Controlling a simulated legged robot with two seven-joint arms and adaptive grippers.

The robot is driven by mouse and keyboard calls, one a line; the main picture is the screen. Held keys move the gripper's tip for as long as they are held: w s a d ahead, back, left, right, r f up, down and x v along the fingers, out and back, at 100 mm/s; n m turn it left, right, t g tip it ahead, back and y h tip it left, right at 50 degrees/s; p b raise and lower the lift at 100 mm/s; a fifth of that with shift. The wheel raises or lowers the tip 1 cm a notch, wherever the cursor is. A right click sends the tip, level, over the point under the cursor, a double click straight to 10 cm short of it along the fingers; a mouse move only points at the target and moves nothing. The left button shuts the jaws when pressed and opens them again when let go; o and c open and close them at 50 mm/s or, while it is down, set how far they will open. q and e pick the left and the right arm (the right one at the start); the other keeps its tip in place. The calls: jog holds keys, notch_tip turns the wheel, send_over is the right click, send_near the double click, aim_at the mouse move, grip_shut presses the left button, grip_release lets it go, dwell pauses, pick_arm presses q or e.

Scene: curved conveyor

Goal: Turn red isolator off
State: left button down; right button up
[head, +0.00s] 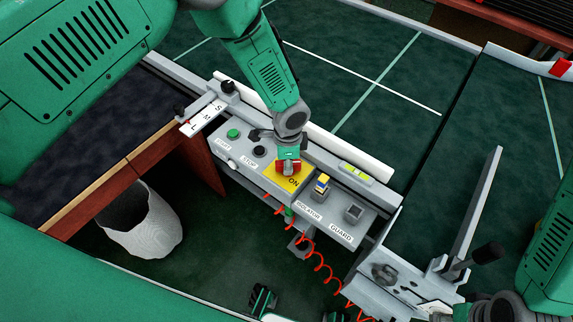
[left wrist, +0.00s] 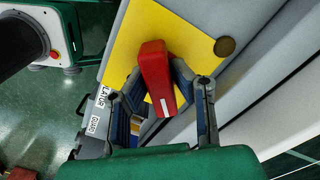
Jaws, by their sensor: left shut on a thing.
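The red isolator handle (head: 290,165) stands on a yellow plate (head: 274,176) marked ON, on the grey control panel (head: 325,207). My left gripper (head: 287,158) is above it and hides part of it. In the left wrist view, the red handle (left wrist: 155,70) lies between the two fingers of my left gripper (left wrist: 163,108), which are closed on it; the yellow plate (left wrist: 187,42) is behind. Only part of my right arm shows at the lower right of the head view; its gripper is not clearly seen.
On the panel are a green START button (head: 233,133), a black STOP button (head: 259,151), a yellow-and-blue switch (head: 321,185) and a square GUARD socket (head: 353,212). A red coiled cord (head: 318,260) hangs below.

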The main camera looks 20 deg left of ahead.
pick_arm(q)
jog(key=n, duration=0.3)
jog(key=n+b, duration=0.1)
jog(key=shift+w+d+n, duration=0.15)
jog(key=shift+d+n, duration=0.15)
jog(key=n, duration=0.2)
jog(key=n+b, duration=0.1)
jog(key=n, duration=0.1)
jog(key=shift+w+r+n, duration=0.15)
jog(key=shift+n, duration=0.45)
jog(key=shift+a, duration=0.1)
jog(key=c, duration=1.4)
grip_release()
jog(key=shift+w, duration=0.1)
jog(key=shift+s, duration=0.2)
